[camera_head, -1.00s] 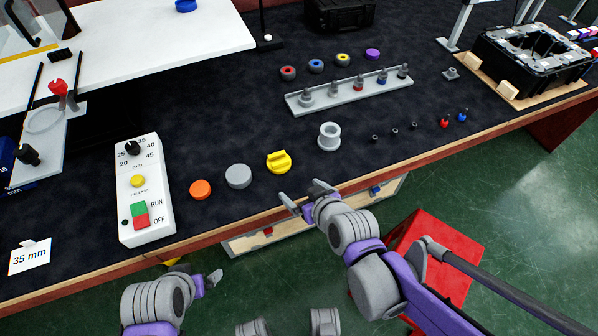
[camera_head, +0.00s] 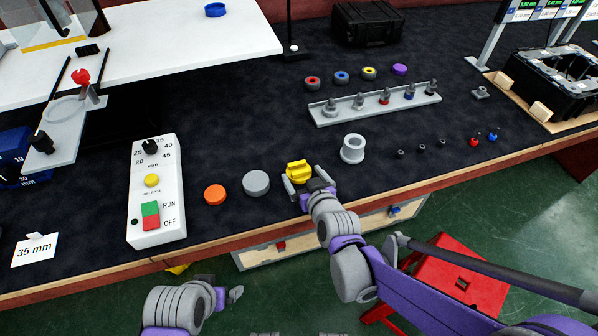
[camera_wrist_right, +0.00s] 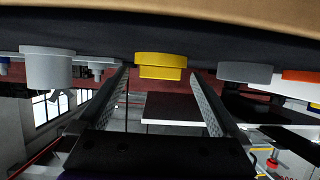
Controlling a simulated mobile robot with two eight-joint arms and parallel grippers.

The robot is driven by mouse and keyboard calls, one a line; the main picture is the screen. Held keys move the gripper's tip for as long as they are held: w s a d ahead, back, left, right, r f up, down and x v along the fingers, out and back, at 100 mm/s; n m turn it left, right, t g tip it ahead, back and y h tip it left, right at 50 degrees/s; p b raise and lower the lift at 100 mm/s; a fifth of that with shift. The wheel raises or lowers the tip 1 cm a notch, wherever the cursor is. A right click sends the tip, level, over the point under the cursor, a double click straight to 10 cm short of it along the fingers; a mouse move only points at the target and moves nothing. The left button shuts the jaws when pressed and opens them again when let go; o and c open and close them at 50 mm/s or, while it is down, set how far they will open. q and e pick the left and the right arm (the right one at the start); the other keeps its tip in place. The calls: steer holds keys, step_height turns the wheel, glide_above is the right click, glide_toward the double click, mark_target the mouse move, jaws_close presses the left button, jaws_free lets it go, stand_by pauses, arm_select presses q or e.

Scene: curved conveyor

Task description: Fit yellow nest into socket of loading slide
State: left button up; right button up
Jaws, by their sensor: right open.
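The yellow nest (camera_head: 299,170), a short round piece with a raised bar on top, sits on the dark bench mat near the front edge. My right gripper (camera_head: 305,181) is open just in front of it, with the fingertips at its near side. In the right wrist view, which looks upside down, the nest (camera_wrist_right: 160,62) shows between the two open fingers and seems not gripped. The grey slide plate (camera_head: 62,135) with a round ring socket (camera_head: 66,109) and a red knob lies at the left. My left gripper (camera_head: 222,292) hangs low before the bench; its opening is unclear.
A grey disc (camera_head: 256,183) and an orange disc (camera_head: 215,194) lie left of the nest; a grey flanged cup (camera_head: 353,149) stands to its right. The white control box (camera_head: 156,192) stands between the discs and the slide. A rail of pegs (camera_head: 375,105) lies behind.

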steer(key=shift+x, duration=1.15)
steer(key=c, duration=1.1)
